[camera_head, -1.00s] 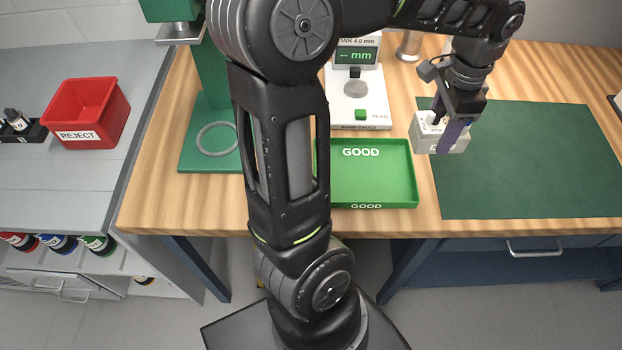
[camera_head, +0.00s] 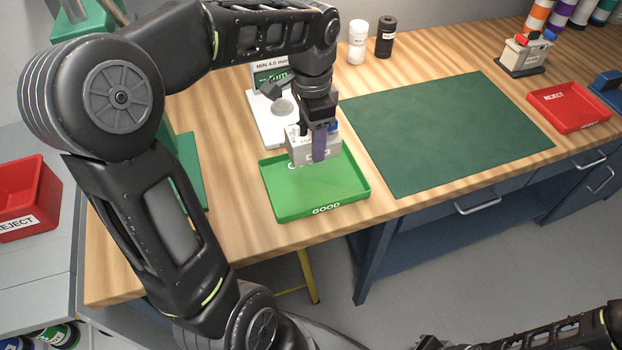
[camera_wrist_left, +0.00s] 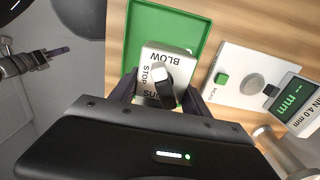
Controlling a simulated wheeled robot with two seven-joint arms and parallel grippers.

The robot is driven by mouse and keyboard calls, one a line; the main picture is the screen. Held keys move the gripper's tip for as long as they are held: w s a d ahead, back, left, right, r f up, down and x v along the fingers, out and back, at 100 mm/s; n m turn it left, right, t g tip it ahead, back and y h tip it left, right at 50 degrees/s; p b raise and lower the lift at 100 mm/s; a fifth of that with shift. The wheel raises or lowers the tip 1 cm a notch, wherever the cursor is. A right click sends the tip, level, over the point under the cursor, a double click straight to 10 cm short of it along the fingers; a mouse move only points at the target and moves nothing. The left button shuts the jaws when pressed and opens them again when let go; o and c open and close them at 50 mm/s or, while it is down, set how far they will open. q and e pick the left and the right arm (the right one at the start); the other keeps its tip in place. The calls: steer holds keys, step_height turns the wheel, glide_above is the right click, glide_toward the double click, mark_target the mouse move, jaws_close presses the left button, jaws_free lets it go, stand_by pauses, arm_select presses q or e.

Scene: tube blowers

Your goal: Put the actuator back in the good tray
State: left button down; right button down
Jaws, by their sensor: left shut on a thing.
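The actuator (camera_head: 300,151) is a light grey box with a blue part on top. My left gripper (camera_head: 319,150) is shut on it, fingers pointing down. It is over the back part of the green GOOD tray (camera_head: 325,208); I cannot tell whether it touches the tray. In the left wrist view the actuator (camera_wrist_left: 168,58) shows BLOW and STOP lettering and a black-and-white knob, with the tray (camera_wrist_left: 199,28) beneath. My right gripper (camera_wrist_left: 55,52) shows small at the left of that view; its opening is unclear.
A white gauge (camera_head: 262,120) stands just behind the tray. A green mat (camera_head: 440,135) lies to the right, clear. A red REJECT tray (camera_head: 570,108) lies at far right, and a red REJECT bin (camera_head: 28,200) at far left. Two bottles (camera_head: 357,45) stand at the back.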

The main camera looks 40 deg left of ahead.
arm_select(q)
steer(key=shift+f+p, duration=0.35)
steer(key=shift+f, duration=2.7)
steer(key=shift+f, duration=1.9)
steer(key=shift+f, duration=0.2)
steer(key=c, duration=0.5)
jaws_free()
steer(key=shift+r, duration=0.15)
step_height(320, 180, up, 12)
steer(key=shift+r, duration=0.1)
